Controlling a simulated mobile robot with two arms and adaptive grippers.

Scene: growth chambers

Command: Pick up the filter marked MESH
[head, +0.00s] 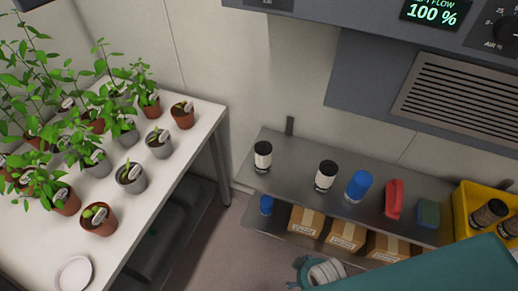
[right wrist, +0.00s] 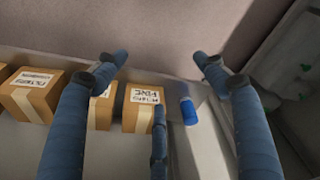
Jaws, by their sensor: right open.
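No marking that reads MESH is legible in either view. In the head view two white cylinders with dark ends, which look like filters, stand upright on the upper shelf: a left one (head: 263,157) and a right one (head: 326,176). Any print on them is too small to read. My right gripper (head: 322,271) is low in front of the shelf unit, apart from both cylinders. In the right wrist view its fingers (right wrist: 157,66) are spread wide with nothing between the tips. My left gripper is not in view.
The metal upper shelf (head: 291,158) also holds a blue container (head: 359,186), a red bottle (head: 393,199) and a green block (head: 428,213). Cardboard boxes (head: 306,221), one labelled FINE (right wrist: 143,119), sit below. A plant table (head: 205,112) stands left.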

